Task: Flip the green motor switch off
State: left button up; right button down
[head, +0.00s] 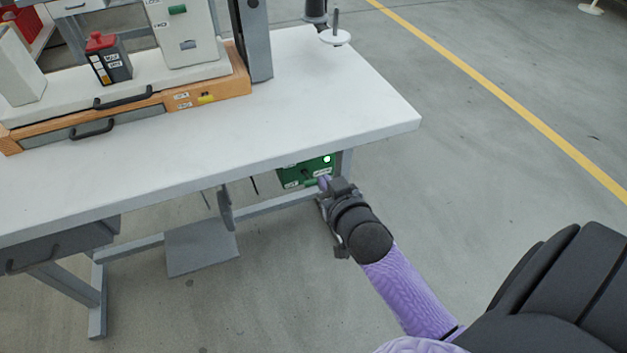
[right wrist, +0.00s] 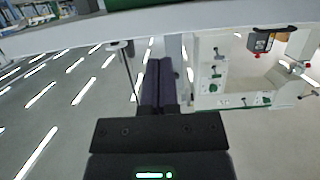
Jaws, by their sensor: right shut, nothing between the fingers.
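The green motor switch box (head: 292,175) hangs under the front edge of the white table, near its right end, in the head view. A small light glows on its upper right. A short green lever (head: 311,182) sticks out low on the box. My right gripper (head: 324,183) is at the box's lower right, its fingertips close to the lever; I cannot tell whether they touch. In the right wrist view its dark fingers (right wrist: 159,82) lie together, shut and empty. My left gripper is not in view.
The white table top (head: 330,95) is above my right gripper. A machine with an orange base (head: 215,90) stands on it at the left. A grey pedal (head: 200,248) and table legs are below. The floor to the right is clear.

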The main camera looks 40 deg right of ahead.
aim_at(314, 180)
jog(key=b+x, duration=0.2)
jog(key=x, duration=0.1)
jog(key=f+b+x, duration=0.1)
jog(key=x, duration=0.3)
jog(key=shift+w+f+b, duration=0.15)
jog(key=shift+b, duration=0.2)
jog(key=f+b, duration=0.2)
jog(key=f, duration=0.1)
jog(key=shift+s, duration=0.2)
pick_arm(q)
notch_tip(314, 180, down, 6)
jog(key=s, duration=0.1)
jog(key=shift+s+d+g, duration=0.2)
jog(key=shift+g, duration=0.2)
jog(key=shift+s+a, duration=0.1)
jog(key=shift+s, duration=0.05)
